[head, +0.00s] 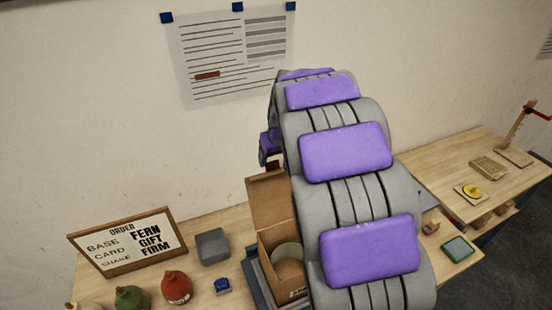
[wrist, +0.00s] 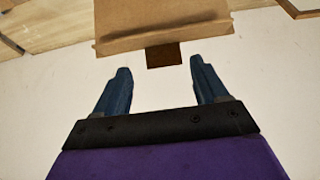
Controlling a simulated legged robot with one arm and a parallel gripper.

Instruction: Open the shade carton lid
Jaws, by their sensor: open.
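The shade carton (head: 278,252) is an open-topped brown cardboard box at the bottom middle of the head view. Its lid (head: 269,203) stands raised at the back, and my arm hides the carton's right side. A pale round shade (head: 287,262) shows inside. In the wrist view the lid (wrist: 160,22) spans the top, with a dark brown tab (wrist: 164,55) below its edge. My gripper (wrist: 160,65) has its two blue fingers spread wide, with nothing held. The tab shows between the fingertips; whether they touch it I cannot tell.
An order sign (head: 128,243) stands left on the bench, with a grey block (head: 212,246), a red bottle (head: 176,287), a green bottle (head: 131,298) and a small blue item (head: 222,285). Another bench (head: 440,178) at right holds small parts. The wall is close behind.

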